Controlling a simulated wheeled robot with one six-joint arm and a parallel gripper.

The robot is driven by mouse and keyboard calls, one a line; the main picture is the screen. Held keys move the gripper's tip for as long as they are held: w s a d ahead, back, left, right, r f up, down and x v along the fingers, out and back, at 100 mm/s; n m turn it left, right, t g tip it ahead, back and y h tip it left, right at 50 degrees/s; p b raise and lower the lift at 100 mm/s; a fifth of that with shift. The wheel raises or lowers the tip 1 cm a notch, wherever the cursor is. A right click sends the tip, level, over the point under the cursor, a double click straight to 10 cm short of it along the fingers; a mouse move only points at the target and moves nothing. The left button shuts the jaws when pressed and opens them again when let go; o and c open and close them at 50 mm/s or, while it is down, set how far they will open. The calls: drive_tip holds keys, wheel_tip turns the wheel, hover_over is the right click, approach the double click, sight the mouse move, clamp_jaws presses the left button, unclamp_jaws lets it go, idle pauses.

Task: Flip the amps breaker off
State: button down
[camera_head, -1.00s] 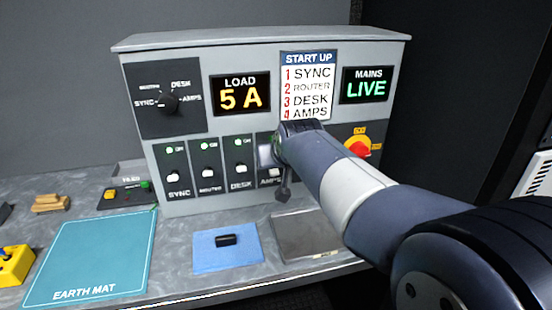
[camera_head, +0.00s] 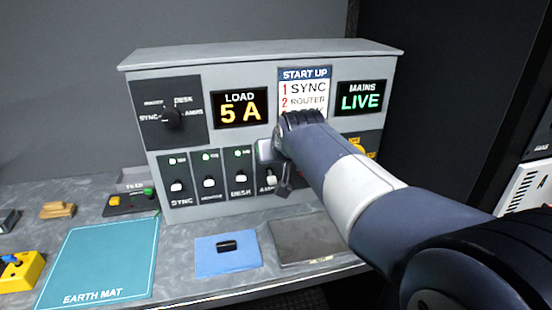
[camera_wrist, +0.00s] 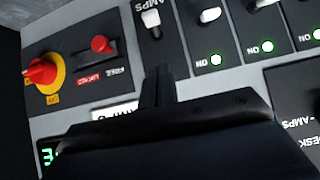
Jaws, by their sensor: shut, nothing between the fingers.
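The amps breaker (camera_head: 271,181) is the rightmost switch in the row on the grey panel, partly covered by my gripper in the head view. In the wrist view its white lever (camera_wrist: 151,18) shows at the top, beside the AMPS label. Its lamp does not show, so I cannot tell whether it is on or off. My gripper (camera_head: 284,188) is shut and empty, in front of the panel by this breaker. In the wrist view the shut fingers (camera_wrist: 157,78) point toward the lever, with a small visible gap.
The sync (camera_head: 176,186), router (camera_head: 209,181) and desk (camera_head: 241,179) breakers have lit green lamps. A red knob on yellow (camera_wrist: 42,74) and a red switch (camera_wrist: 101,44) are near my gripper. The load display (camera_head: 240,108) reads 5 A; mains (camera_head: 361,97) reads LIVE.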

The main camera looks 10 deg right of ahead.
drive_tip(key=s+r, duration=0.3)
drive_tip(key=s, duration=0.5)
drive_tip(key=shift+r, duration=0.3)
drive_tip(key=g+p, duration=0.4)
drive_tip(key=p, duration=0.3)
hover_over(272, 180)
wheel_tip(272, 180, down, 5)
drive_tip(key=shift+s+f, duration=0.15)
drive_tip(key=shift+f, duration=0.05)
drive_tip(key=shift+p, duration=0.5)
drive_tip(key=shift+w+f+g+p, duration=0.15)
drive_tip(key=shift+w+g+p, duration=0.05)
drive_tip(key=shift+g+p, duration=0.1)
